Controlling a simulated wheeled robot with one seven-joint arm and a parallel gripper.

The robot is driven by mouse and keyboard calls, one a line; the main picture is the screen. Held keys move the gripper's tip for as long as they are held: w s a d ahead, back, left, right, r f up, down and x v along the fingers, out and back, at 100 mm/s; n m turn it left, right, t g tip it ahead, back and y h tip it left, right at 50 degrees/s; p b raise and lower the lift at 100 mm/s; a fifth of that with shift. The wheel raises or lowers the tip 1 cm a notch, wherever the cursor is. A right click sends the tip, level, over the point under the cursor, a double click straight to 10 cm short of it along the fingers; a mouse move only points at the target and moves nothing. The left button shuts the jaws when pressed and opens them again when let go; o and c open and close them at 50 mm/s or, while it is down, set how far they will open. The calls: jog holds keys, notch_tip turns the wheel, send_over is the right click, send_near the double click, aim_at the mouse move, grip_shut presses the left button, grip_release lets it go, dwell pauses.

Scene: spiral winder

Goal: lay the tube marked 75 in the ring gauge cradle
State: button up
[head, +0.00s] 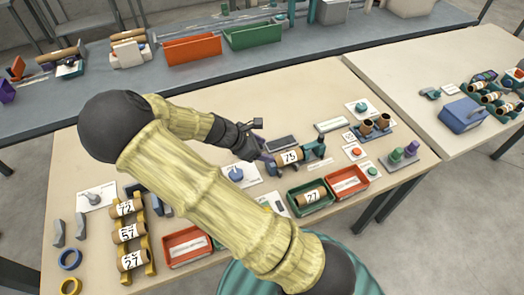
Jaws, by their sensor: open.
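The brown tube marked 75 (290,157) lies level, its label facing up toward me. It appears to rest in the ring gauge cradle (316,151), a low teal stand with an upright at each end. My gripper (258,138) is open and empty, just left of and behind the cradle's left end, apart from the tube. A purple part sits by that left end, close below the gripper. The exact contact between tube and cradle is too small to tell.
Left, a yellow rack (149,268) holds tubes marked 72, 57 and 27. A dark flat device (282,143) lies behind. My arm crosses the table's middle.

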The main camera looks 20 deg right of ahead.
jog(key=s+a+r+m+t+y, duration=0.2)
jog(key=s+a+r+m+y, duration=0.3)
jog(key=m, duration=1.3)
jog(key=s+r+y, duration=0.3)
jog(key=s+r, duration=0.2)
jog(key=s, duration=0.1)
jog(key=shift+s+r+y, duration=0.25)
jog(key=shift+s+y, duration=0.15)
